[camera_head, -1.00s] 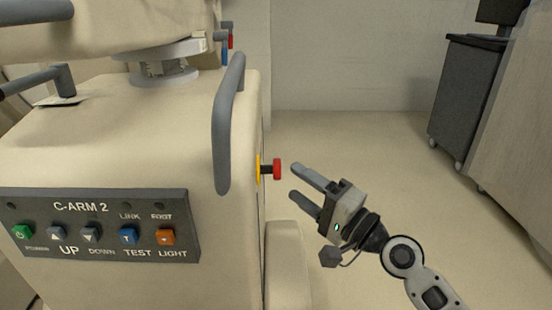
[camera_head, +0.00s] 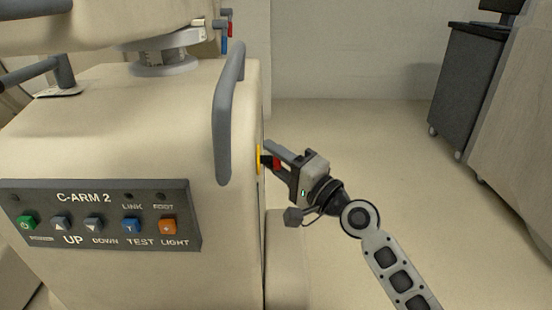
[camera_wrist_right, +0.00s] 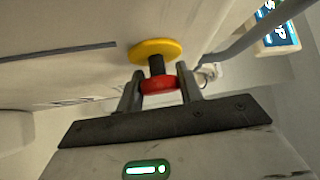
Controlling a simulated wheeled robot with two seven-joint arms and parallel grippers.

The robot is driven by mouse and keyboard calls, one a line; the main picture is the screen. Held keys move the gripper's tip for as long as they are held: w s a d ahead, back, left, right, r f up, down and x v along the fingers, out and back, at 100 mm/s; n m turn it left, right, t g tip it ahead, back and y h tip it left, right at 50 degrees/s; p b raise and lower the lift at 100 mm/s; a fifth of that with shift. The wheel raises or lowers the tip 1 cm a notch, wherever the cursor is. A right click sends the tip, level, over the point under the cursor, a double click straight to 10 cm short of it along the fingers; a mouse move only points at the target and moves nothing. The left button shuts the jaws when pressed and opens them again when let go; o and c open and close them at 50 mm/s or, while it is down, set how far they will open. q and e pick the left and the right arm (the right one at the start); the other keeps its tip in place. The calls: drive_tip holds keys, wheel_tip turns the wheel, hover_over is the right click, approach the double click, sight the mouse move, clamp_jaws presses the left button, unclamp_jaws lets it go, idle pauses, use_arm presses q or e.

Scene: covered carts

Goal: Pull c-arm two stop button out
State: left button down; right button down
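The C-arm 2 stop button (camera_head: 276,162) is a red knob on a dark stem with a yellow base disc (camera_head: 258,160), on the right side of the beige C-arm cart (camera_head: 130,120). In the right wrist view the red knob (camera_wrist_right: 160,86) sits between the two fingers, below the yellow disc (camera_wrist_right: 155,50). My right gripper (camera_head: 272,157) reaches in from the right, and its fingers (camera_wrist_right: 160,88) lie against both sides of the knob. It looks shut on the knob, which is partly hidden in the head view. My left gripper is not in view.
A grey handle (camera_head: 229,115) stands upright on the cart just left of the button. The C-ARM 2 panel (camera_head: 100,215) with several buttons is on the front. A dark cabinet (camera_head: 465,85) is at the back right. Open floor (camera_head: 380,140) lies between.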

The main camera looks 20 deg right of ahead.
drive_tip(key=shift+s+d+f+b, duration=0.1)
drive_tip(key=shift+d+f+b, duration=0.05)
drive_tip(key=shift+d+b, duration=0.2)
drive_tip(key=shift+s+d, duration=0.15)
drive_tip(key=shift+d, duration=0.35)
drive_tip(key=c, duration=0.9)
unclamp_jaws()
drive_tip(key=shift+d, duration=0.1)
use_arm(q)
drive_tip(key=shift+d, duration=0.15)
use_arm(e)
drive_tip(key=shift+s, duration=0.15)
use_arm(q)
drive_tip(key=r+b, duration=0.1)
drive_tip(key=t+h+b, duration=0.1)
drive_tip(key=b, duration=0.1)
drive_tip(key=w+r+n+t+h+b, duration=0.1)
drive_tip(key=b, duration=0.1)
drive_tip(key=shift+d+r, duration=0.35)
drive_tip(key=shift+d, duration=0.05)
use_arm(e)
drive_tip(key=v, duration=1.5)
drive_tip(key=shift+s+d, duration=0.15)
drive_tip(key=shift+s, duration=0.15)
